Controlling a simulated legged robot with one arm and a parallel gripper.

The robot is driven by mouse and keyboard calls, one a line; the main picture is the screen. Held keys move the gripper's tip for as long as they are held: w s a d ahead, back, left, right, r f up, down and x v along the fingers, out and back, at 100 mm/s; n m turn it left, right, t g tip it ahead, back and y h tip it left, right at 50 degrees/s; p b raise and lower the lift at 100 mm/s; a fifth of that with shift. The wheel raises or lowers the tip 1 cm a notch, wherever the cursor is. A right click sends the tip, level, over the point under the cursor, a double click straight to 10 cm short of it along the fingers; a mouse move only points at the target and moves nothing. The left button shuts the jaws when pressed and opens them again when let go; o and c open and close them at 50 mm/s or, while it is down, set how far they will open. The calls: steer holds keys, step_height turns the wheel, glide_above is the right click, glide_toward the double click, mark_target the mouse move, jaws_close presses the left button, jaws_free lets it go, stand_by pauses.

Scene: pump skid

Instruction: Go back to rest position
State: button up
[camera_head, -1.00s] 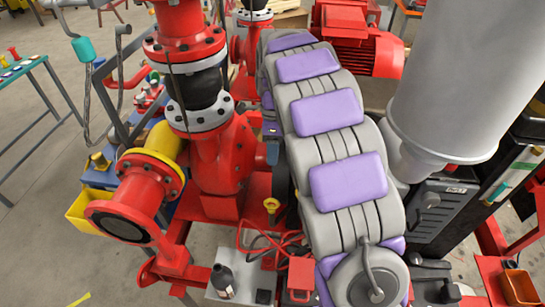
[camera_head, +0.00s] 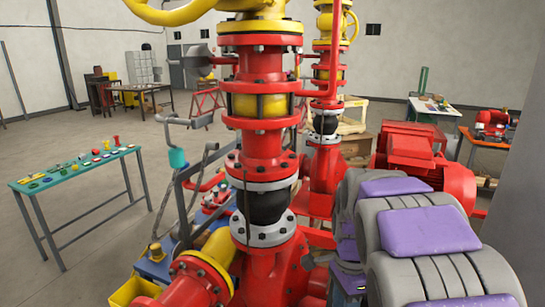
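My gripper is not in view, so I cannot see its fingers or whether it holds anything. The pump skid's red vertical pipe (camera_head: 264,70) stands close in front of me, with a yellow section between bolted flanges. A black rubber joint (camera_head: 264,207) sits lower on this pipe, above a red pump body (camera_head: 275,272). A second red pipe (camera_head: 325,175) stands behind it. A red motor (camera_head: 410,150) lies to the right, partly hidden by grey and purple shapes in the foreground.
A yellow handwheel (camera_head: 165,14) tops the near pipe. A teal table (camera_head: 75,172) with small coloured parts stands at left. A yellow bin (camera_head: 130,290) is low in front. A wooden workbench (camera_head: 150,92) is far back. Open grey floor lies at left and behind.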

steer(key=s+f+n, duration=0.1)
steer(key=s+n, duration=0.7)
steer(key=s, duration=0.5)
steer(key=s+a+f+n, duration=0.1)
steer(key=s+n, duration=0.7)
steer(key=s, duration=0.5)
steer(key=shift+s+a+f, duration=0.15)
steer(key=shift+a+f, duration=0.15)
